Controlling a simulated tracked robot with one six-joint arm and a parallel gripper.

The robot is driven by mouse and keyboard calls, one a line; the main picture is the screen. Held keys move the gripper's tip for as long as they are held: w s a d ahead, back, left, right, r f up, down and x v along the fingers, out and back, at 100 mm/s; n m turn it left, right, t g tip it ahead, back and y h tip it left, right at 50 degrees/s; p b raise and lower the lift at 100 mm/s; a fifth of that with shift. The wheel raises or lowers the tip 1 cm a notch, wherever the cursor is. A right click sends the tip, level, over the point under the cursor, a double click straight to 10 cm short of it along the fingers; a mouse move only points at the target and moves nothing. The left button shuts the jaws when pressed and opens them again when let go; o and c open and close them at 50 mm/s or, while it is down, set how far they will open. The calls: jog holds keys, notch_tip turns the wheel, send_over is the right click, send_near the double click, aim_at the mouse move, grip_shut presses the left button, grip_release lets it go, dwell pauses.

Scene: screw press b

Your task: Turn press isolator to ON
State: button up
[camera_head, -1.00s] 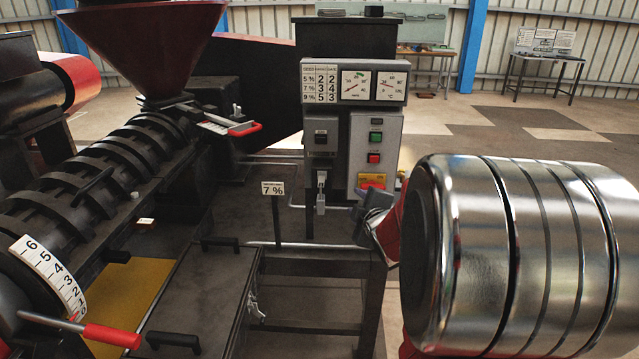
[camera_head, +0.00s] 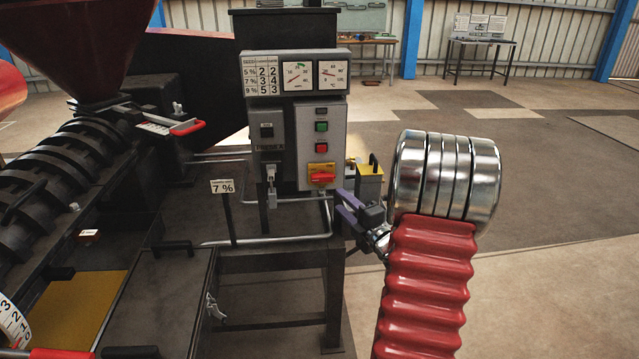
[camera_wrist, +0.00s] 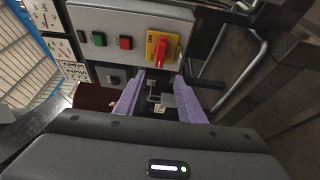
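The press isolator is a red rotary handle on a yellow plate (camera_head: 321,177), low on the grey control panel. The handle lies roughly horizontal in the head view. In the wrist view the isolator (camera_wrist: 162,47) appears turned about a quarter, with lettering on its plate too small to read surely. My gripper (camera_head: 348,208) has two lilac fingers, below and right of the isolator in the head view. In the wrist view my gripper (camera_wrist: 160,88) is open, with the fingers spread and nothing held between them. The isolator lies just beyond the fingertips, apart from them.
Green (camera_head: 321,127) and red (camera_head: 321,147) buttons sit above the isolator. A grey box with a lever (camera_head: 271,185) is to its left. A pipe (camera_head: 275,240) and a 7 % sign (camera_head: 222,186) stand below left. A yellow container (camera_head: 370,184) stands right of the panel.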

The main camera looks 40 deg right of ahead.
aim_at(319, 181)
jog(key=x, duration=1.4)
jog(key=shift+a, duration=0.1)
jog(key=shift+c, duration=0.4)
